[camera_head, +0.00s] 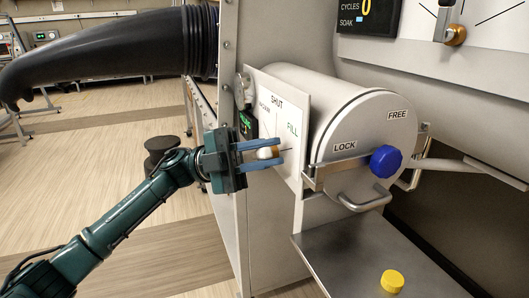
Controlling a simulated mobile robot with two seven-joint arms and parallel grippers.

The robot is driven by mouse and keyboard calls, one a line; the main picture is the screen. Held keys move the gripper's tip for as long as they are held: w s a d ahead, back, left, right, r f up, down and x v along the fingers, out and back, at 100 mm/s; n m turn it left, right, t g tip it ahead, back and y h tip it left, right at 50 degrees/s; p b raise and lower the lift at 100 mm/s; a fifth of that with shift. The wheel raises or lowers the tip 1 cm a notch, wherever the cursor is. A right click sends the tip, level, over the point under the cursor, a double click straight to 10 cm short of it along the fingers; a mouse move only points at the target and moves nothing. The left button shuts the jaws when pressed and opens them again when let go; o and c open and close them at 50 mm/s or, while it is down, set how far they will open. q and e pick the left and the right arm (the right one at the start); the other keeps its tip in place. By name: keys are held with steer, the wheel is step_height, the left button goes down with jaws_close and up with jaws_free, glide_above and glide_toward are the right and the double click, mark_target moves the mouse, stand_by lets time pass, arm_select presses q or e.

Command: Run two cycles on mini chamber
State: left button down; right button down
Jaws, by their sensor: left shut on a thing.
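The mini chamber (318,93) is a white cylinder on the cabinet's side. Its round door carries LOCK and FREE labels, a blue knob (385,161) on a crossbar and a curved handle (364,201); the door looks closed. On the left of the chamber is a white valve panel (296,108) marked SHUT and FILL, with a third label partly hidden. My left gripper (279,153) is shut on the white and orange valve handle (265,153) in front of this panel. The gripper hides part of the handle, so its pointing direction is unclear. My right gripper is not in view.
A grey shelf (345,255) below the door bears a yellow round piece (392,281). A black glove sleeve (110,52) sticks out above my left arm. A display (369,13) reads CYCLES 0 and SOAK. The floor at left is open, with a black stool (162,150).

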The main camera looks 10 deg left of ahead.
arm_select(q)
steer(key=c, duration=1.3)
jaws_free()
steer(key=shift+a+f, duration=0.25)
steer(key=shift+a, duration=0.2)
steer(key=b+v, duration=0.1)
steer(key=v, duration=1.1)
steer(key=shift+a, duration=0.1)
